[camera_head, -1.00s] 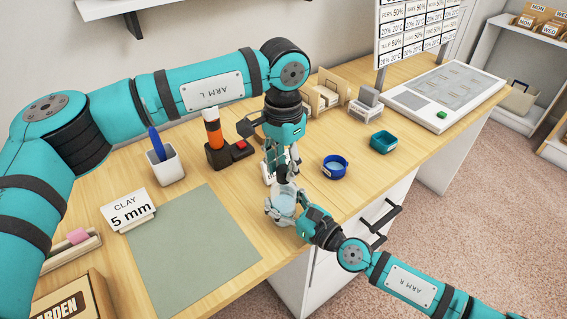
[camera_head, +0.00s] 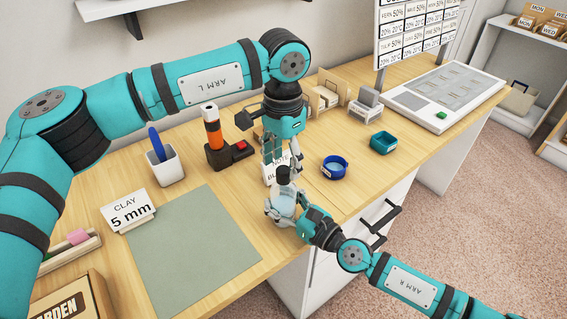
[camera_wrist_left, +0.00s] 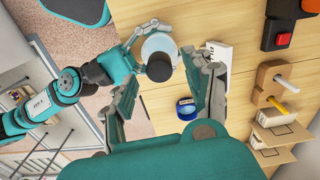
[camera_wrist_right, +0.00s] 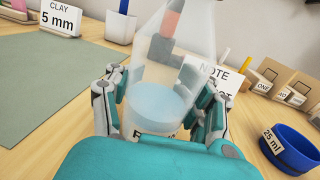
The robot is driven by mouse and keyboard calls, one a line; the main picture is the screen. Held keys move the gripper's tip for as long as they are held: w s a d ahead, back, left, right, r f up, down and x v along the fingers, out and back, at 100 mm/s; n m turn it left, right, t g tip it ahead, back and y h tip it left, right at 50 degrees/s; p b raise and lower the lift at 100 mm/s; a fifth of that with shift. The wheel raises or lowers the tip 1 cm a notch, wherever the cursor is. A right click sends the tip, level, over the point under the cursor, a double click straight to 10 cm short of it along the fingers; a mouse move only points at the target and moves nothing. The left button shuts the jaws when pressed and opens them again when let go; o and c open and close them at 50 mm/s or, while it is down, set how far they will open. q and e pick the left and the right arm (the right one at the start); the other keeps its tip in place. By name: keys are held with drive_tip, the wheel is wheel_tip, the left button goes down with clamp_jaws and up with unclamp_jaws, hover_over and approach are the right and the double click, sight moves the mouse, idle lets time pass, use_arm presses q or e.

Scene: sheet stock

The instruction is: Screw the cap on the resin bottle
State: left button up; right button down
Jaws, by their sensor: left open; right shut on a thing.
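The resin bottle (camera_head: 283,206) is clear with pale liquid inside. My right gripper (camera_head: 282,214) is shut around its body near the table's front edge. In the right wrist view the bottle (camera_wrist_right: 160,102) stands between the fingers, its top out of frame. The dark cap (camera_head: 283,174) sits on top of the bottle; whether it is tight I cannot tell. My left gripper (camera_head: 280,154) is open and empty, just above the cap. In the left wrist view the cap (camera_wrist_left: 159,67) shows between and beyond the spread fingers.
A white note card (camera_head: 269,174) stands close behind the bottle. An orange-and-black device (camera_head: 214,135) stands behind left. A grey-green mat (camera_head: 190,245) lies clear at left.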

use_arm(q)
drive_tip(key=shift+r, duration=1.5)
drive_tip(key=shift+c, duration=0.4)
